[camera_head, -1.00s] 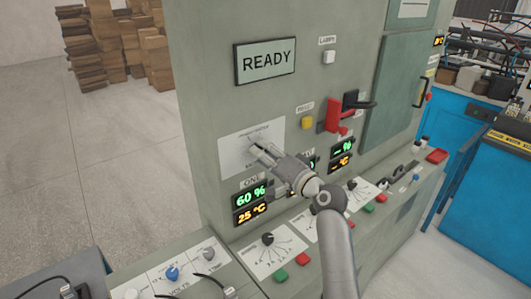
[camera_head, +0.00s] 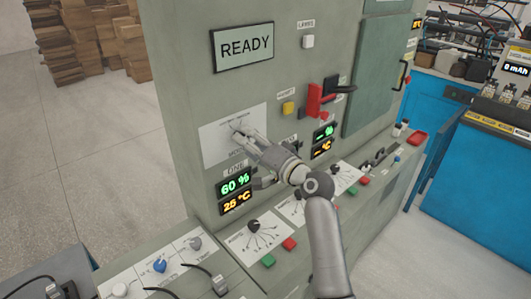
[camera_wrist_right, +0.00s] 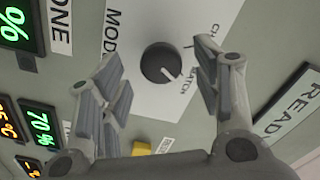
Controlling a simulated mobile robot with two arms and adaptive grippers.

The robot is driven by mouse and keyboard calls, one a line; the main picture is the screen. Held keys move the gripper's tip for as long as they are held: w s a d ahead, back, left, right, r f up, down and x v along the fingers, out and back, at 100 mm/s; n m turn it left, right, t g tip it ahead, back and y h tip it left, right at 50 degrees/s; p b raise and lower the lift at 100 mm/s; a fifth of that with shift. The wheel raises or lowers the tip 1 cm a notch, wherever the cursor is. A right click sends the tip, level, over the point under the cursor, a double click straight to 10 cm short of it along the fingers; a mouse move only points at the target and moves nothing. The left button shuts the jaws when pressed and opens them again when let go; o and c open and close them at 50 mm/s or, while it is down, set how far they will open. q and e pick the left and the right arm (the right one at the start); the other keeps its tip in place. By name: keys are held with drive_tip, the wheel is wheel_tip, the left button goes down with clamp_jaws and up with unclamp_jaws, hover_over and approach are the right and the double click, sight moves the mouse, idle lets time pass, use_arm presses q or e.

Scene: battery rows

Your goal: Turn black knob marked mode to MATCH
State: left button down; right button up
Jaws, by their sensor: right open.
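The black mode knob (camera_wrist_right: 161,62) sits on a white label plate (camera_wrist_right: 150,105) on the grey cabinet front. In the right wrist view its white pointer mark is toward the lower right, near a label of which "ATCH" is readable. A label starting "CH" is farther up and right. My right gripper (camera_wrist_right: 157,75) is open, with its fingers on either side of the knob and visible gaps to it. In the head view the right gripper (camera_head: 243,137) reaches the plate (camera_head: 215,137) and mostly hides the knob. My left gripper is not in view.
A READY display (camera_head: 244,47) is above the plate, with a yellow button (camera_head: 288,108) and red handle (camera_head: 316,100) to its right. Lit readouts (camera_head: 236,186) are below it. A sloped console with small knobs (camera_head: 253,225) and buttons juts out underneath.

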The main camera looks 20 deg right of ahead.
drive_tip(key=v, duration=1)
drive_tip(key=shift+s, duration=0.4)
drive_tip(key=shift+d, duration=0.15)
